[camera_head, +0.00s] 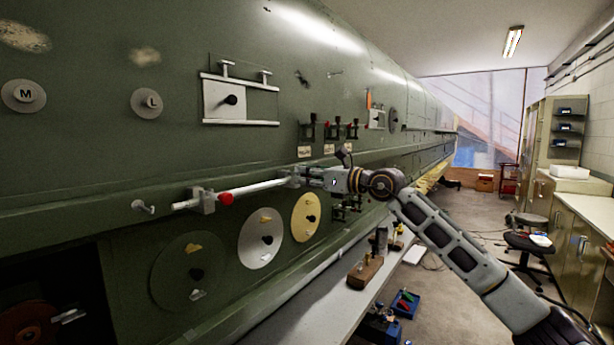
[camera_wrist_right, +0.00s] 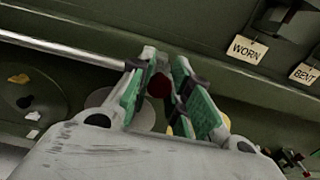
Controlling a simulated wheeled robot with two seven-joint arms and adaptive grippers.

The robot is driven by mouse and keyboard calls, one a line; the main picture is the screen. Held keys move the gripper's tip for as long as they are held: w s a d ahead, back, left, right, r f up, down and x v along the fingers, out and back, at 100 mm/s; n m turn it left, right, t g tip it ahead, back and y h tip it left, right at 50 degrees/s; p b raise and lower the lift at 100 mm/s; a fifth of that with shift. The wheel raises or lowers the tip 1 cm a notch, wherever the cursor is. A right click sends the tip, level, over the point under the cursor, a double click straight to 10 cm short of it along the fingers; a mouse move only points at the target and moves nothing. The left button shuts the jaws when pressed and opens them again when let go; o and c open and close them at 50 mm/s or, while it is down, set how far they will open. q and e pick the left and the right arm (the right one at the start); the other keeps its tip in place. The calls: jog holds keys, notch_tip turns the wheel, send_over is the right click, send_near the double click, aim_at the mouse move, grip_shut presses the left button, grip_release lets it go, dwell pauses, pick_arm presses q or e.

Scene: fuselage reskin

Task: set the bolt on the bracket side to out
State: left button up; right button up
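A pale rod (camera_head: 255,187) runs along the green fuselage through a left bracket (camera_head: 207,201) to a right bracket (camera_head: 297,177). A red knob (camera_head: 226,198) sits on the rod just right of the left bracket. My right gripper (camera_head: 312,175) is at the right bracket. In the right wrist view, its green-padded fingers (camera_wrist_right: 164,72) stand on either side of a dark red knob (camera_wrist_right: 159,86). I cannot tell whether they touch it. The rod (camera_wrist_right: 65,48) enters that view from the left. The bolt's seat is hidden by my fingers. My left gripper is not in view.
Round plates (camera_head: 261,243) are mounted below the rod. A bench (camera_head: 335,300) holding a wooden block (camera_head: 365,272) runs below. The floor aisle at right is mostly free.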

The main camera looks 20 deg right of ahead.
grip_shut()
